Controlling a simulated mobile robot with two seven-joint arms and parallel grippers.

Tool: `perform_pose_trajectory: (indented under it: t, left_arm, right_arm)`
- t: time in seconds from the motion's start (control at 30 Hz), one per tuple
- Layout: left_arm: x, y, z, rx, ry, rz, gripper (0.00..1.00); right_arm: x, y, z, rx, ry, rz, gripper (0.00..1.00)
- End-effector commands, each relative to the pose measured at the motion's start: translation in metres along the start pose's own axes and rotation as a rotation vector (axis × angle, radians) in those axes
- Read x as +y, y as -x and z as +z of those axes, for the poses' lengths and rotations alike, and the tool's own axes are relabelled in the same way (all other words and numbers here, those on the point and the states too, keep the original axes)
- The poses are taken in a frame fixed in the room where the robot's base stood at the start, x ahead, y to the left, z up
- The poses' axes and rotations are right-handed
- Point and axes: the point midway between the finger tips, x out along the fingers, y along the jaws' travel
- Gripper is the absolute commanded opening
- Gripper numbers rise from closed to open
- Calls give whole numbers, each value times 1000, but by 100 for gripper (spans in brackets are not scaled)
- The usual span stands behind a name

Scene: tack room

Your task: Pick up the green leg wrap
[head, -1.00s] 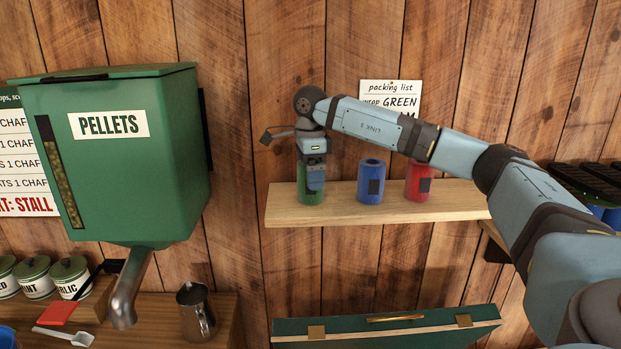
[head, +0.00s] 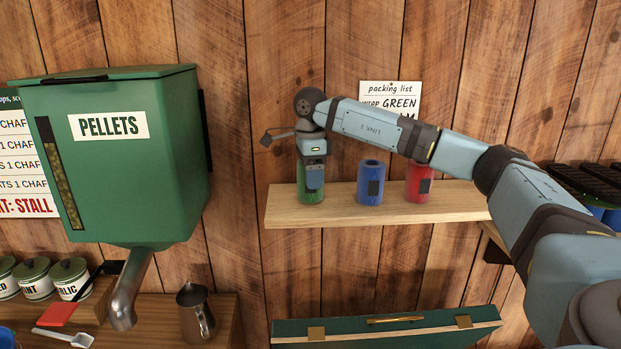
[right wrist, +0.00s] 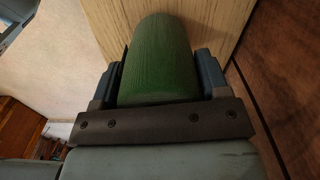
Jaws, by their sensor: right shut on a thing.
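The green leg wrap (head: 303,191) is a rolled cylinder standing upright at the left end of the wooden wall shelf (head: 420,205). My right gripper (head: 313,186) points down over it and is shut on it. In the right wrist view the green wrap (right wrist: 158,60) sits between the two fingers (right wrist: 160,85), one on each side. The gripper hides part of the wrap in the head view. The wrap appears to be still on the shelf. My left gripper is not in view.
A blue wrap (head: 369,190) and a red wrap (head: 413,185) stand to the right on the same shelf. A packing list (head: 391,93) hangs above. A green pellet bin (head: 110,170) is at left. A green case (head: 390,330) is below the shelf.

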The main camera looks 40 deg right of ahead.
Motion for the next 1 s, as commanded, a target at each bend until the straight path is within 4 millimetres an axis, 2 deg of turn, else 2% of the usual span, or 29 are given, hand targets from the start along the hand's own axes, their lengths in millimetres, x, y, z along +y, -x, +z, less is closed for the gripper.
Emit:
perform_pose_trajectory:
  t: [0.17, 0.27, 0.5, 0.6, 0.8, 1.0]
  left_arm:
    - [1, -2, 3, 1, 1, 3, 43]
    - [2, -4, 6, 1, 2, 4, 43]
    - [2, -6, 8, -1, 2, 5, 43]
    - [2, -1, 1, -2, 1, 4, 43]
    - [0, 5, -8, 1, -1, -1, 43]
    - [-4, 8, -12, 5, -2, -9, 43]
  right_arm:
    - [0, 23, 0, -2, 0, -2, 43]
    - [0, 44, 1, -3, 1, -4, 43]
    - [0, 111, 1, -4, 0, -3, 43]
    - [0, 135, 0, -1, -1, -4, 43]
    - [0, 167, 0, -1, -1, -3, 43]
    - [0, 186, 0, 0, 1, -1, 43]
